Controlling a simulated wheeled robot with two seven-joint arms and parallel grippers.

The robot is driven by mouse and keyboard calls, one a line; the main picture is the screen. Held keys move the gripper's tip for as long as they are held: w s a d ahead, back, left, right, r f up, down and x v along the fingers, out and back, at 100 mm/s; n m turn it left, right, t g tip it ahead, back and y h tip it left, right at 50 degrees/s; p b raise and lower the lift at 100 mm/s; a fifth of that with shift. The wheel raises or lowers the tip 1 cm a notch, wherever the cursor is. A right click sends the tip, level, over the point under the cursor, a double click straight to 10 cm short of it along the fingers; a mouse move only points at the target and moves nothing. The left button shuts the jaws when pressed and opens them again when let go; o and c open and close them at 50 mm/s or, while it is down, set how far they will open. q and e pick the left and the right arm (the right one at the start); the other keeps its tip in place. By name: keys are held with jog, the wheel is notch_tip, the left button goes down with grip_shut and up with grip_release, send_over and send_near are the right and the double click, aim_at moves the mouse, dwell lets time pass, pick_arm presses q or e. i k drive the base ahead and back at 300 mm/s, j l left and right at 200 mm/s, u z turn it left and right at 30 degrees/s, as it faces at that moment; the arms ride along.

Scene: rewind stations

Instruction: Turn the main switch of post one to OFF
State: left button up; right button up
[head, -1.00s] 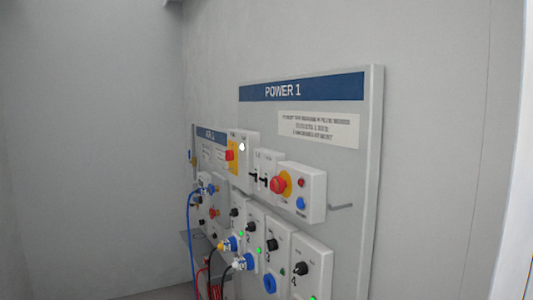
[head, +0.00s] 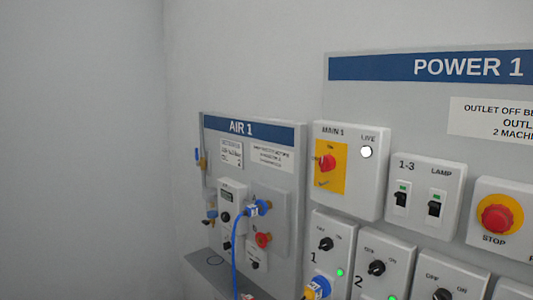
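The main switch of post one is a red rotary knob (head: 327,163) on a yellow plate, on a white box labelled MAIN 1 (head: 366,190). The box sits at the left of the board headed POWER 1 (head: 400,68). A white lamp labelled LIVE (head: 366,152) at the box's upper right looks lit. An ON mark shows above the knob; the exact angle of the knob is hard to read. Neither of my grippers is in the head view.
Right of the box are a 1-3 and LAMP switch box (head: 424,190) and a red STOP button (head: 494,217). Outlet boxes with knobs sit below, one with a blue plug (head: 318,286). The AIR 1 board (head: 280,140) with a blue hose (head: 235,240) stands left.

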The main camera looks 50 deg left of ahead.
aim_at(328, 162)
jog(key=k+j, duration=0.1)
jog(key=j, duration=0.9)
jog(key=k+j, duration=0.15)
jog(key=j, duration=0.3)
